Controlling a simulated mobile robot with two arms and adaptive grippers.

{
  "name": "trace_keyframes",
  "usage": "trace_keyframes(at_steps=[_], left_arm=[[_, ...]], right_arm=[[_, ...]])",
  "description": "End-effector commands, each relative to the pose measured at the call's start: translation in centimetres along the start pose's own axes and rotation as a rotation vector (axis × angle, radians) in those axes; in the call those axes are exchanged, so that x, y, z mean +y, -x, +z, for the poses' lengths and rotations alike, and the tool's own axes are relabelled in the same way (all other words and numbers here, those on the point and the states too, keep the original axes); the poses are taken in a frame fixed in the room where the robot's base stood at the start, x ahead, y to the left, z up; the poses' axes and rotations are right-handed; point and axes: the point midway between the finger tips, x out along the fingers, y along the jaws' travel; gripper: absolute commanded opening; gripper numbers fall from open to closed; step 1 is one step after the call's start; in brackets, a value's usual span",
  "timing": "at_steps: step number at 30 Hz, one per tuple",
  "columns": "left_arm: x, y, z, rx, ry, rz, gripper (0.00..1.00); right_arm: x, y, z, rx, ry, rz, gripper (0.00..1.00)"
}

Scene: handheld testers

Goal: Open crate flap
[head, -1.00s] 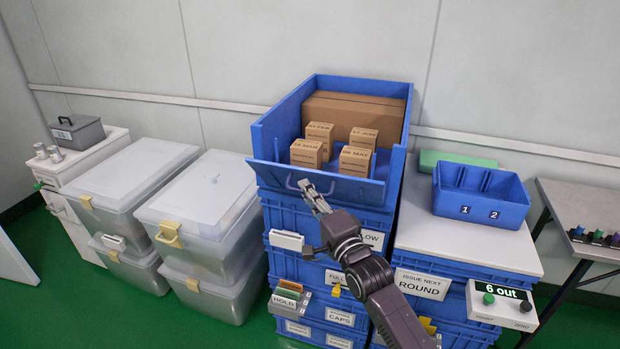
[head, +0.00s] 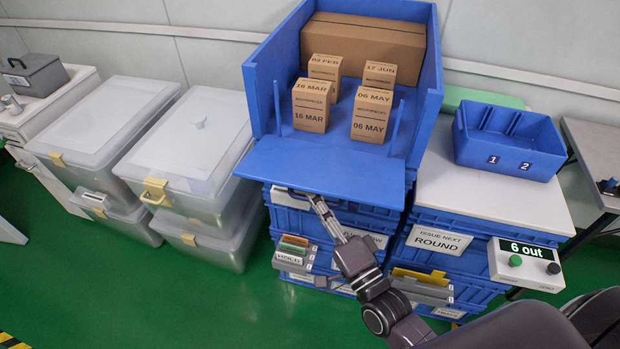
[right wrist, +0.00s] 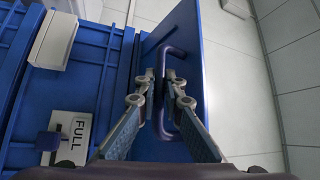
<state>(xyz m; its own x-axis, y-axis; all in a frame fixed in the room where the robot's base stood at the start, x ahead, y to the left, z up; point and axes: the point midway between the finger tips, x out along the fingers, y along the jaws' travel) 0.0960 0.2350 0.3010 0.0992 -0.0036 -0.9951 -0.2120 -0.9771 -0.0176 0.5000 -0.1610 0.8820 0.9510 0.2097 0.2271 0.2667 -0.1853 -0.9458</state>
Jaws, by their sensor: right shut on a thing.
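The top blue crate (head: 433,80) has its front flap (head: 325,171) folded down, tilted outward and a little below level, so the crate's front is open. My right gripper (head: 312,198) is under the flap's front edge in the head view. In the right wrist view my right gripper (right wrist: 169,84) is shut on the flap's dark loop handle (right wrist: 172,110), with a finger on each side of its bar. The flap (right wrist: 185,60) stands out from the blue crate stack there. My left gripper is not in view.
Several small dated cartons (head: 374,113) stand inside the crate before a long brown box (head: 362,42). Lidded clear bins (head: 190,140) stand to the left. A blue two-slot tray (head: 509,165) and the "6 out" counter box (head: 527,263) are to the right.

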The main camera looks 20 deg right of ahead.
Motion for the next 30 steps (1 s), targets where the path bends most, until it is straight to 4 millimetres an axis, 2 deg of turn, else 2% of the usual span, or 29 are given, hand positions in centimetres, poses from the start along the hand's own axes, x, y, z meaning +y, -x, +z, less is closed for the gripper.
trace_keyframes(at_steps=[5,16,17,21,30], left_arm=[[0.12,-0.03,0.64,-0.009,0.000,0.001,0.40],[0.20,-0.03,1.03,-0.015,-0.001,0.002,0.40],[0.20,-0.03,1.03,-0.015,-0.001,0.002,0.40],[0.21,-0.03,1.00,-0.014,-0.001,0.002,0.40],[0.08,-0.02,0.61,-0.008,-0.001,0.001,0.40]], right_arm=[[0.18,0.84,0.35,-0.003,-0.004,0.001,0.00],[0.18,0.94,0.45,-0.004,-0.005,0.001,0.00],[0.18,0.94,0.46,-0.004,-0.005,0.001,0.09],[0.16,0.92,0.42,-0.003,-0.004,0.000,0.25],[0.14,0.95,0.30,-0.001,-0.002,-0.001,0.26]])
